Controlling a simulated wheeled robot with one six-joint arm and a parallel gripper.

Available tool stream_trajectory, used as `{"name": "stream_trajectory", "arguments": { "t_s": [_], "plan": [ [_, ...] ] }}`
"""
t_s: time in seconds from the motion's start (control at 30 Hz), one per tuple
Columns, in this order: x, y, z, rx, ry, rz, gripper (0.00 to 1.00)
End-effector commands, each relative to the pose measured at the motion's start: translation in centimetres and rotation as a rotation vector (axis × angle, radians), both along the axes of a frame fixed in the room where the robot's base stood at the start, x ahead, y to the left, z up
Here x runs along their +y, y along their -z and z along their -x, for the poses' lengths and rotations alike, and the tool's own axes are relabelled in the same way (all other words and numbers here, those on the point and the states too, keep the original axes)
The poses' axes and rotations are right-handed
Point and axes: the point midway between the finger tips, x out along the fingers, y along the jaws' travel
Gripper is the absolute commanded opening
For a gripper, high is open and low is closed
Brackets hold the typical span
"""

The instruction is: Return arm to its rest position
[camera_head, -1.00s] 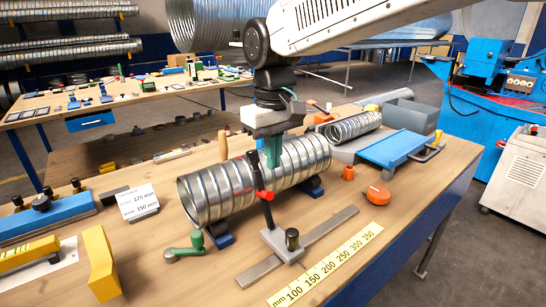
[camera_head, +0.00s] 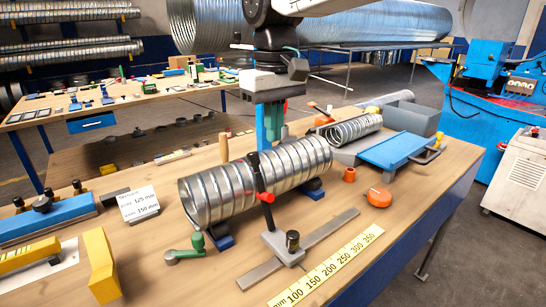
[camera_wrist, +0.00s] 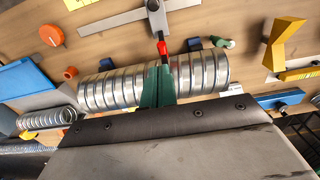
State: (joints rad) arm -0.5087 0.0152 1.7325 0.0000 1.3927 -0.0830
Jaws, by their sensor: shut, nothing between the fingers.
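My gripper (camera_head: 274,126) points down, its green fingers together and empty. In the head view it hangs above and behind the spiral duct (camera_head: 226,192), overlapping its upper edge in the picture. The duct is a ribbed silver tube lying on blue supports on the workbench. In the wrist view my gripper (camera_wrist: 158,85) shows in front of the duct (camera_wrist: 108,88), with the fingers covering part of it. A clamp with a black post and red handle (camera_head: 266,197) stands at the duct's near side. Whether the fingers clear the duct is hard to judge, but they look above it.
On the bench are a yellow ruler (camera_head: 325,267), an orange round knob (camera_head: 379,197), a smaller duct coil (camera_head: 352,128), a blue tray (camera_head: 396,149), a sign card (camera_head: 138,203) and a yellow block (camera_head: 101,265). The air above the bench is mostly free.

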Motion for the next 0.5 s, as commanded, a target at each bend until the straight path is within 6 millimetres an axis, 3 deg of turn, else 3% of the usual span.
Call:
{"name": "stream_trajectory", "arguments": {
  "t_s": [0.17, 0.37, 0.5],
  "plan": [
    [-0.9, 2.6, 1.4, 0.027, 0.022, 0.016, 0.0],
    [-8.2, 5.3, 7.2, 0.034, 0.146, 0.019, 0.0],
    [-13.8, 7.1, 12.2, 0.018, 0.263, 0.011, 0.0]
  ]
}}
